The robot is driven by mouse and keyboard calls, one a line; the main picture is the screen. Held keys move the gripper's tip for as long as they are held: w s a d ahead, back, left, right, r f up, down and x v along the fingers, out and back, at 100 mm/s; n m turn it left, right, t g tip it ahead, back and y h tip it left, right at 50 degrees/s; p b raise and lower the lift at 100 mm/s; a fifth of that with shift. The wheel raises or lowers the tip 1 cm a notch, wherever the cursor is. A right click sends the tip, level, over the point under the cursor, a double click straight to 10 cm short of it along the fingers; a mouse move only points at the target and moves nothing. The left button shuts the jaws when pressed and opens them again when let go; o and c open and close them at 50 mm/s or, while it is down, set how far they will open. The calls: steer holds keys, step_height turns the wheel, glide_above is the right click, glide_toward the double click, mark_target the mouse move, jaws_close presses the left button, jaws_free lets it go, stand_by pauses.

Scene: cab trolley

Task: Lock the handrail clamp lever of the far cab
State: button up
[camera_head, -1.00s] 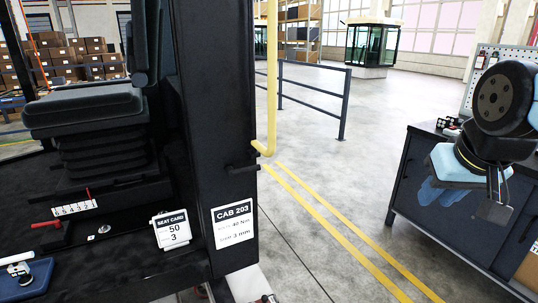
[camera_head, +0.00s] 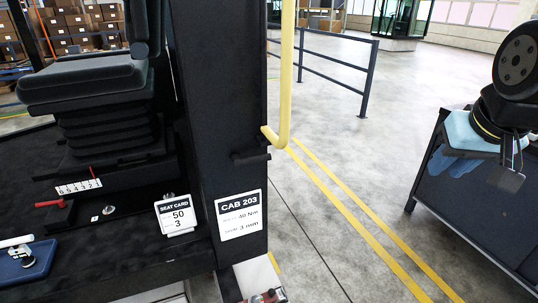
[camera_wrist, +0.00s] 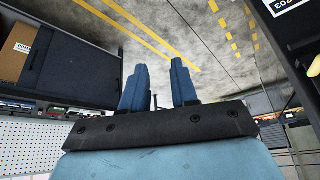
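The near cab carries a label reading CAB 203 (camera_head: 239,214) on its black pillar (camera_head: 222,110). A yellow handrail (camera_head: 287,70) runs down the pillar's right side and bends in at its foot. A short dark bar (camera_head: 251,155), perhaps the clamp lever, sticks out from the pillar near that foot; its locked state cannot be told. My gripper shows its two blue fingers apart and empty in the wrist view (camera_wrist: 159,85). In the head view my arm hangs at the right, clear of the handrail, over the dark bench. A glazed cab (camera_head: 402,16) stands far back.
A dark bench (camera_head: 475,205) stands at the right. A dark barrier rail (camera_head: 335,69) stands behind the handrail. Grey floor with yellow lines (camera_head: 362,225) lies open between cab and bench. A seat (camera_head: 88,80), red lever (camera_head: 50,203) and seat card (camera_head: 175,214) are on the cab floor.

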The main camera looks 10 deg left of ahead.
steer(key=w+a+f+m+g+y, duration=0.6)
steer(key=w+a+f+g, duration=0.5)
steer(key=w+a, duration=0.45)
steer(key=m+g+y, duration=0.3)
steer(key=m+y, duration=0.1)
steer(key=y, duration=0.6)
glide_toward(264, 157)
steer(key=x, duration=0.9)
steer(key=shift+w+a+f, duration=0.2)
steer(key=shift+a+f, duration=0.2)
steer(key=shift+a, duration=0.2)
jaws_close()
steer(key=shift+r, duration=0.1)
